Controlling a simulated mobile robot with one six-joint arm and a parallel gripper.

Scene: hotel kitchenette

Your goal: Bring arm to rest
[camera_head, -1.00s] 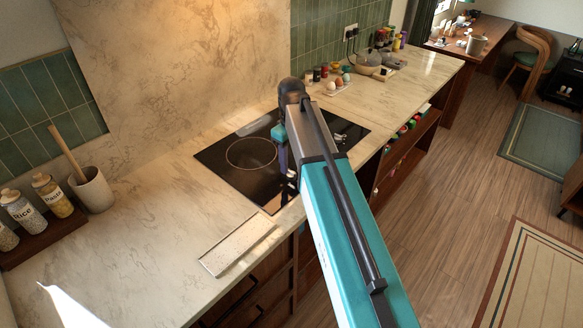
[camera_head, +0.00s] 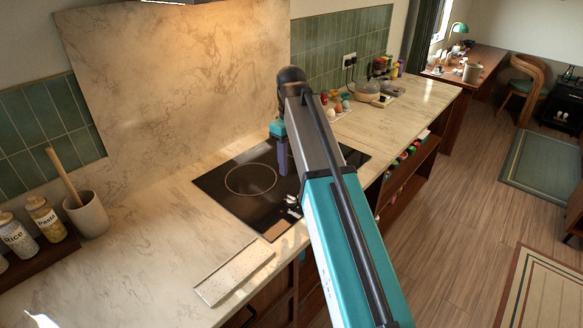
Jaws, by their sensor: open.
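My arm (camera_head: 335,190) reaches from the bottom of the view up over the counter, with its dark elbow (camera_head: 291,80) at the top. The forearm hangs down behind it over the black cooktop (camera_head: 235,205). My gripper (camera_head: 292,206) shows only as a small light-and-dark part beside the upper arm, low over the cooktop's right side. It is open, and nothing is seen held in it. Most of the gripper is hidden behind my arm.
A pale rectangular board (camera_head: 235,272) lies on the counter in front of the cooktop. A utensil crock (camera_head: 87,214) and labelled jars (camera_head: 45,218) stand at left. Eggs (camera_head: 337,108), a pan (camera_head: 367,91) and bottles (camera_head: 381,67) stand at the back right. The floor (camera_head: 460,210) at right has open room.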

